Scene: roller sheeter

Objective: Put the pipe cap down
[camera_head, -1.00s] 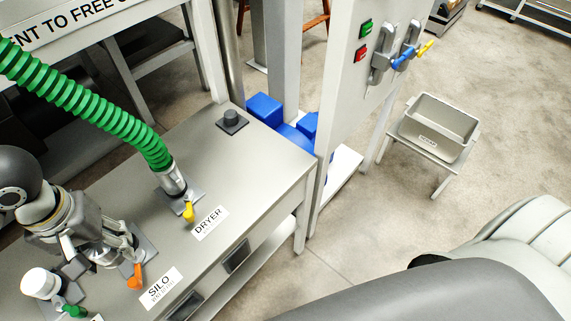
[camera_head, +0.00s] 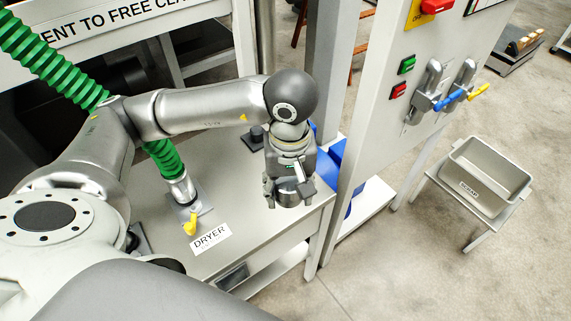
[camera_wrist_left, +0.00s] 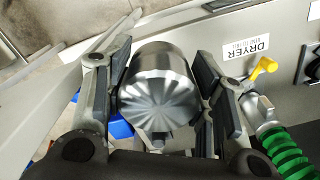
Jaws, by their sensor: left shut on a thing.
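The pipe cap (camera_wrist_left: 158,90) is a shiny metal cylinder with a round end, seen large in the left wrist view. My left gripper (camera_wrist_left: 161,75) is shut on it, with a finger pad on each side. In the head view my left gripper (camera_head: 288,195) points down at the right end of the grey table (camera_head: 255,222), near its edge. The cap is mostly hidden by the gripper there. I cannot tell the gap between cap and tabletop. My right gripper is not in view.
A green hose (camera_head: 165,160) joins a metal coupling with a yellow lever (camera_head: 190,224) by the DRYER label (camera_head: 210,238). A dark knob on a square base (camera_head: 255,137) stands behind my gripper. A control cabinet (camera_head: 385,130) rises to the right. A grey bin (camera_head: 490,172) stands beyond.

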